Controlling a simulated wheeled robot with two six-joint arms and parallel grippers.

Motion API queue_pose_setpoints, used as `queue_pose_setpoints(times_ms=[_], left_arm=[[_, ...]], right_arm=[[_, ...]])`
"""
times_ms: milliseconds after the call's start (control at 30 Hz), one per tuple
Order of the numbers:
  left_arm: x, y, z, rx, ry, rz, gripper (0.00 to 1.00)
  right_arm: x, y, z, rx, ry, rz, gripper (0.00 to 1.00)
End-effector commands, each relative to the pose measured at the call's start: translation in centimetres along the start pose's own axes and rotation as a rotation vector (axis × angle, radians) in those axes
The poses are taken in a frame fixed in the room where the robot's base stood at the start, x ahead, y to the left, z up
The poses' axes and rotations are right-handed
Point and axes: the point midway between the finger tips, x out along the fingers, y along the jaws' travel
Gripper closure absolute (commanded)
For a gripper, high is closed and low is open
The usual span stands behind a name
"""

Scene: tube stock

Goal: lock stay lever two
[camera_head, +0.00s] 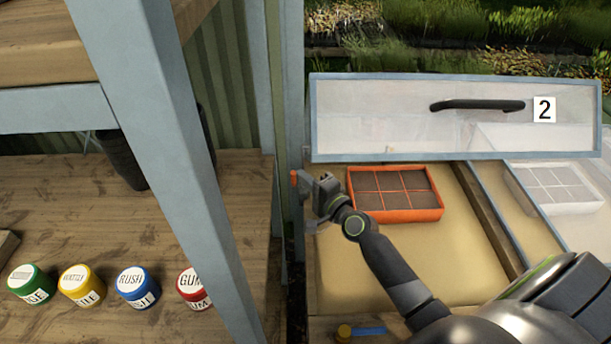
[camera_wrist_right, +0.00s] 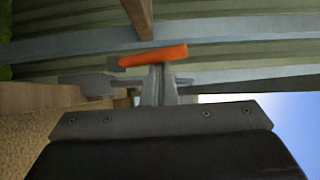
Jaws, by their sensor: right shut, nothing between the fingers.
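The lid marked 2 (camera_head: 375,118), a pale panel in a blue frame with a black handle, stands raised over the cold frame. An orange lever (camera_head: 294,178) sits at the blue post left of the lid; it also shows in the right wrist view (camera_wrist_right: 155,55), lying nearly level just beyond my fingertips. My right gripper (camera_head: 313,184) is shut and empty right beside the lever; its fingers show in the wrist view (camera_wrist_right: 159,85). Whether they touch the lever I cannot tell. A grey flat piece (camera_wrist_right: 85,82) lies left of the fingers. My left gripper is out of view.
An orange seed tray (camera_head: 440,200) lies in the sandy bed, close to my right arm. A white tray (camera_head: 558,207) sits in the right bay behind a wooden divider. Several labelled tubs, one blue (camera_head: 137,288), stand on the left bench. A blue post (camera_head: 165,150) crosses in front.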

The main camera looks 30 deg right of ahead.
Motion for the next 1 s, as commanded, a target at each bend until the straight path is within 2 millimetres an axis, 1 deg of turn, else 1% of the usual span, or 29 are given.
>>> queue_pose_setpoints(times_ms=[33,300,1000], left_arm=[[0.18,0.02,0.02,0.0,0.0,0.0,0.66],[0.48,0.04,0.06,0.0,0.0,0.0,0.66],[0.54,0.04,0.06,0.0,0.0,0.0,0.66]], right_arm=[[-0.17,0.29,0.15,0.002,-0.001,0.002,1.0],[-0.59,0.64,0.46,0.0,-0.001,0.002,1.0],[-0.87,0.69,0.52,0.0,0.0,0.002,1.0]])
